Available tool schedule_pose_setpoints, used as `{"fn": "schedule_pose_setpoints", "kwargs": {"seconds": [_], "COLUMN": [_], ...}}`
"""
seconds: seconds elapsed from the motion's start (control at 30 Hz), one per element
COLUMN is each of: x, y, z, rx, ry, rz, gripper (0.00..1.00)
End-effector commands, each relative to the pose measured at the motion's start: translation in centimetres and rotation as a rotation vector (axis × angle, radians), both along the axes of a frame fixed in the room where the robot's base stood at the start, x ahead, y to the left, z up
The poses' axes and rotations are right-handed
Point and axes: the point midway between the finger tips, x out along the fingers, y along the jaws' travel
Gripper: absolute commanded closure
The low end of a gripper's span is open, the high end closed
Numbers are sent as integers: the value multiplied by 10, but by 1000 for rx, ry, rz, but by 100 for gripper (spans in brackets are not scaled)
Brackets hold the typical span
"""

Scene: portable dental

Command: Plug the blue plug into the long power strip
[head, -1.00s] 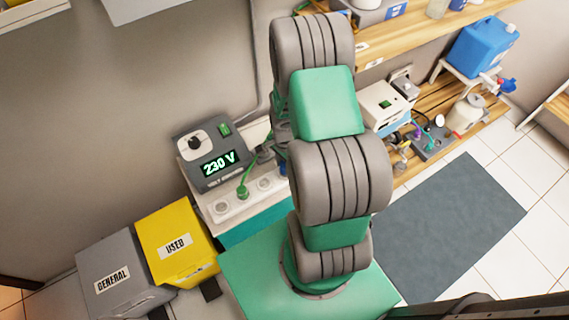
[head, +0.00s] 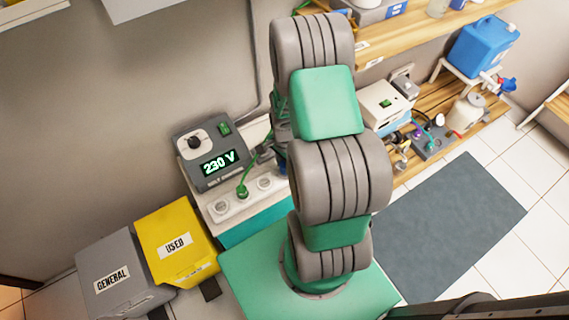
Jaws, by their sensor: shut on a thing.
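The long power strip (head: 232,209) is white, with round sockets, and lies in front of the grey 230 V unit. A green plug (head: 242,191) with a green cord sits in one of its sockets. A socket on either side of the green plug looks empty. My arm covers the strip's right end. Only a dark edge of my gripper (head: 267,153) shows left of the arm, low over the strip's right part. It is shut on the blue plug, of which only a dark blue sliver (head: 282,167) shows. The fingertips and the plug's pins are hidden.
The grey voltage unit (head: 208,154) stands close behind the strip. Yellow USED (head: 176,240) and grey GENERAL (head: 118,275) bins are at the lower left. A wooden bench (head: 432,105) with a blue canister (head: 482,47) is on the right. A grey mat (head: 455,225) lies on clear floor.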

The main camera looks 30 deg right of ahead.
Motion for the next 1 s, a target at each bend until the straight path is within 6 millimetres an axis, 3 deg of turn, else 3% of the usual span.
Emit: {"fn": "schedule_pose_setpoints", "kwargs": {"seconds": [0.93,0.97,1.0], "x": [0,0,0], "y": [0,0,0], "z": [-14,-14,-14], "rx": [0,0,0], "ry": [0,0,0], "rz": [0,0,0], "gripper": [100,67,64]}}
